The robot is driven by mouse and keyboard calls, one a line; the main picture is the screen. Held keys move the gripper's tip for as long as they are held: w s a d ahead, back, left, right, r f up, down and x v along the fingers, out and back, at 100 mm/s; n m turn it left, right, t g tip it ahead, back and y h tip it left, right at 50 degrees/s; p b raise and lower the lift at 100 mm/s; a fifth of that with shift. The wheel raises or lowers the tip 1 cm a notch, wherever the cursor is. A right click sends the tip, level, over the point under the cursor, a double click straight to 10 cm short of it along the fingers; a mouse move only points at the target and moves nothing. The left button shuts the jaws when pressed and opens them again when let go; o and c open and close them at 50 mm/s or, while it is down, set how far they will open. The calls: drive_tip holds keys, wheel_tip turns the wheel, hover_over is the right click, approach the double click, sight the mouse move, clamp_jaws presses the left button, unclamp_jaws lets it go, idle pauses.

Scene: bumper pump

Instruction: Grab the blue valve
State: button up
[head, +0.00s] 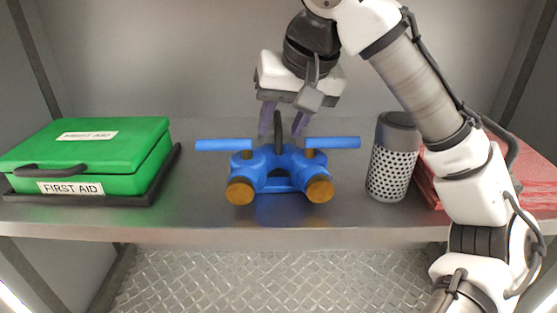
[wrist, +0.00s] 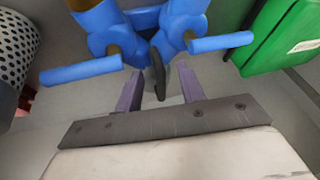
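The blue valve (head: 280,165) stands on the metal shelf in the head view, with two blue lever arms spread left and right and two brown round ends facing front. A dark loop handle (head: 278,130) rises from its middle. My gripper (head: 281,132) is above the valve, pointing down, with its purple fingers open. One finger is on each side of the handle in the picture, with gaps between. In the wrist view, the valve (wrist: 183,22) is at the top, and the handle (wrist: 157,72) shows between the open fingers (wrist: 158,84). Contact with the handle is not visible.
A green first aid box (head: 100,155) sits in a black tray at the left of the shelf (head: 180,212). A perforated grey canister (head: 391,160) stands right of the valve, close to the right lever. Red material (head: 530,180) lies at the far right, partly behind my arm.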

drive_tip(key=shift+f, duration=0.1)
drive_tip(key=shift+c, duration=0.2)
clamp_jaws()
idle(1.1)
